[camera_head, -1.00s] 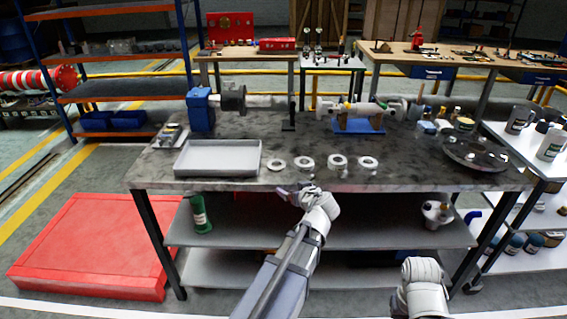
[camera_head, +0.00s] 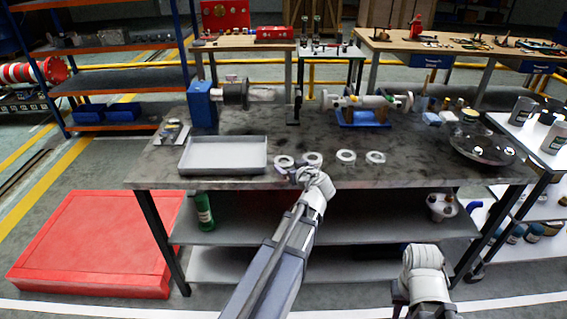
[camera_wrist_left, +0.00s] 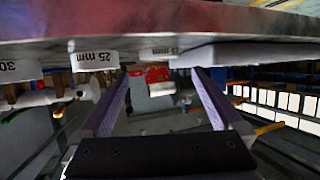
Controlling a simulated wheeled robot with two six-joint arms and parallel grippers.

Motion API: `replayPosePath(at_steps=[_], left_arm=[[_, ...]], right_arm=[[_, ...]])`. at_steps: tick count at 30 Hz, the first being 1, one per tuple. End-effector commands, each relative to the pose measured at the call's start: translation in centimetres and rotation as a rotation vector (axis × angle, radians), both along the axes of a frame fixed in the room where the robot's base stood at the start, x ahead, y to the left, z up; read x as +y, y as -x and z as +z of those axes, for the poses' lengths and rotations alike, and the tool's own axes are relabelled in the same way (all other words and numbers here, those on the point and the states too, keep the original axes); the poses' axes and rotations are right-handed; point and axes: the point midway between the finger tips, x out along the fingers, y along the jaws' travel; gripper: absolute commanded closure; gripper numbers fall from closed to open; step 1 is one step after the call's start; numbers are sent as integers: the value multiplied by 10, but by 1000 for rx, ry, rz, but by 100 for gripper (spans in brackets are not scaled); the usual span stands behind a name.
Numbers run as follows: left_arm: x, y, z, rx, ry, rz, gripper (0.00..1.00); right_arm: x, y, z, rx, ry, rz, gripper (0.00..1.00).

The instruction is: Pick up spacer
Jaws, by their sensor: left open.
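Several white ring spacers lie in a row along the front of the workbench: the leftmost spacer (camera_head: 284,161), the second spacer (camera_head: 313,158), the third spacer (camera_head: 346,156) and the rightmost spacer (camera_head: 376,157). My left gripper (camera_head: 298,175) is at the front edge, just before the two leftmost ones. In the left wrist view its open, empty jaws (camera_wrist_left: 163,75) point towards a spacer (camera_wrist_left: 166,50) with a hard-to-read label. A spacer marked 25 mm (camera_wrist_left: 95,60) and one marked 30 (camera_wrist_left: 20,70) are left of it. My right gripper cannot be made out.
A grey tray (camera_head: 224,168) lies left of the spacers, close to them. The workbench (camera_head: 420,176) carries a blue vise-like unit (camera_head: 202,104) and a shaft assembly on a blue stand (camera_head: 364,119) behind. A round metal dish (camera_head: 482,149) is at right.

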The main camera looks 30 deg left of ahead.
Motion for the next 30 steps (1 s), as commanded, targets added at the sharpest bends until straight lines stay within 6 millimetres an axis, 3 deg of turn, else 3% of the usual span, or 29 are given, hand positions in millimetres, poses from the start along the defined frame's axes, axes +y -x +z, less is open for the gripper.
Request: replayPosePath(at_steps=[11,21,28,30], left_arm=[[16,-14,-10,1,-1,1,0],[46,-41,-27,0,0,1,0],[47,-41,-26,0,0,-1,0],[47,-41,-26,0,0,-1,8]], right_arm=[[0,0,-10,0,0,0,75],[0,0,-27,0,0,0,75],[0,0,-26,0,0,0,75],[0,0,-26,0,0,0,75]])
